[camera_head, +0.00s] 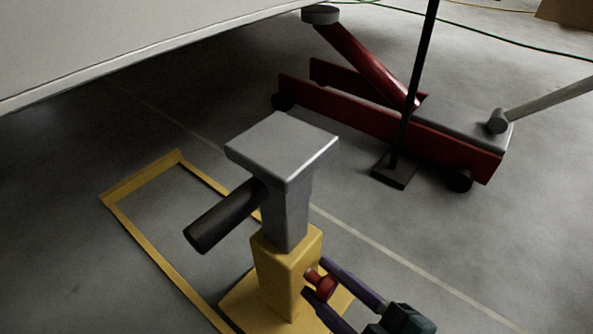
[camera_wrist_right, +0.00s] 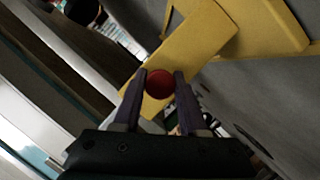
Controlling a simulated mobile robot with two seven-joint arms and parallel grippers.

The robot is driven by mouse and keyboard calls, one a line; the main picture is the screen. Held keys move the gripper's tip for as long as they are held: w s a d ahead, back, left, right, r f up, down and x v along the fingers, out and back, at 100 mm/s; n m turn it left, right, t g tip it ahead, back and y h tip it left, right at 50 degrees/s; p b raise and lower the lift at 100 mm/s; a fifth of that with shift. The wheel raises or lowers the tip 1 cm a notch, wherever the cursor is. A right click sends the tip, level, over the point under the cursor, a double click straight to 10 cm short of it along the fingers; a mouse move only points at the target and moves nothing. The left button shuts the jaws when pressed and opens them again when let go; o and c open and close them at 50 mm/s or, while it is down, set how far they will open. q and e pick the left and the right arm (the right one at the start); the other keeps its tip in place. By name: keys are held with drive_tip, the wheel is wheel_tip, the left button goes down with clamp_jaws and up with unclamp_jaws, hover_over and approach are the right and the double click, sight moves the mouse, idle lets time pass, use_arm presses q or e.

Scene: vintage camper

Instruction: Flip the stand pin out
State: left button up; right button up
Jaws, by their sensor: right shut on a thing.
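The stand (camera_head: 291,265) has a yellow square tube on a yellow base plate, with a grey post and flat grey top (camera_head: 282,146) rising from it. A dark cylindrical handle (camera_head: 224,216) sticks out to the left of the post. The red stand pin (camera_head: 321,284) sits on the right face of the yellow tube. My right gripper (camera_head: 316,277) is shut on the pin, with a purple finger on each side. In the right wrist view the pin's round red end (camera_wrist_right: 159,83) shows between the fingertips. My left gripper is not in view.
A red floor jack (camera_head: 400,125) stands behind at the right, its round pad (camera_head: 320,14) under the camper's edge (camera_head: 150,45). A thin black pole (camera_head: 415,80) rises from a dark foot beside it. A yellow frame (camera_head: 160,260) is marked on the floor at left.

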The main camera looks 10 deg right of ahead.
clamp_jaws()
idle(0.8)
